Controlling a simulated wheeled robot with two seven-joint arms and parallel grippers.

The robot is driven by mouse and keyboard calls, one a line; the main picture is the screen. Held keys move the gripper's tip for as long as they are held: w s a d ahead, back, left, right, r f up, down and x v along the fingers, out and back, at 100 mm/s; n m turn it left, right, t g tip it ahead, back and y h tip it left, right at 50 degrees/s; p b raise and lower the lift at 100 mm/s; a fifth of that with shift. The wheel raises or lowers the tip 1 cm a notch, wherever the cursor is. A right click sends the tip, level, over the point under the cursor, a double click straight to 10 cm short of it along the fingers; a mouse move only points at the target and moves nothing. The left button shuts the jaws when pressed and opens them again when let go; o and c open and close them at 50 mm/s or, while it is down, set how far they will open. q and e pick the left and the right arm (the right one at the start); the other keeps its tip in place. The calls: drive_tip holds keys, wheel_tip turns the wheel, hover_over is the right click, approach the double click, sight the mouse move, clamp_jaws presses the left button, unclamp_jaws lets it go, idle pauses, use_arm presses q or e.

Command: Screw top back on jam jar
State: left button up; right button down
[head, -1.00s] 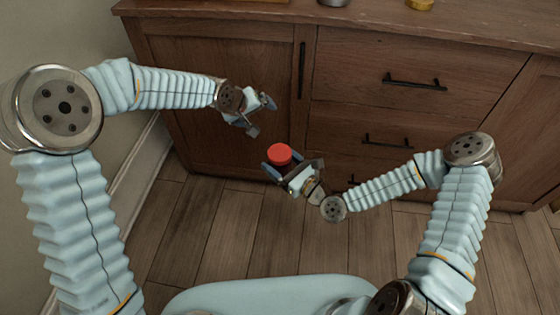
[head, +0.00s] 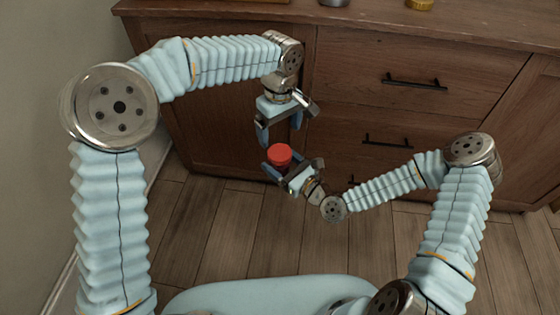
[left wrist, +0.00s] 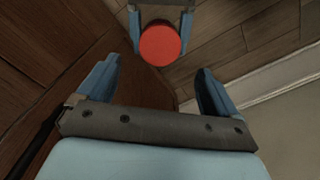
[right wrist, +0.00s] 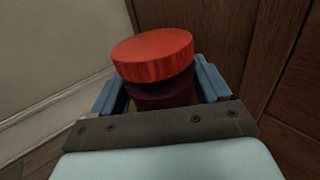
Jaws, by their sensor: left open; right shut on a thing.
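The jam jar (right wrist: 163,96) is dark red and stands between the fingers of my right gripper (head: 283,168), which is shut on it. A red lid (head: 279,155) sits on top of the jar. In the right wrist view the lid (right wrist: 153,57) looks slightly tilted and wider than the jar; I cannot tell whether it is threaded. My left gripper (head: 281,128) is open and empty, pointing down just above the lid and apart from it. In the left wrist view the lid (left wrist: 160,44) lies beyond the open fingertips and hides the jar.
A wooden cabinet (head: 350,75) with dark handles stands close behind both grippers. A metal object (head: 334,2) and a yellowish object (head: 419,4) are on its top. The wooden floor (head: 240,240) below is clear.

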sight(280, 152)
use_arm(q)
wheel_tip(280, 152, down, 8)
drive_tip(key=shift+r, duration=0.1)
idle(0.4)
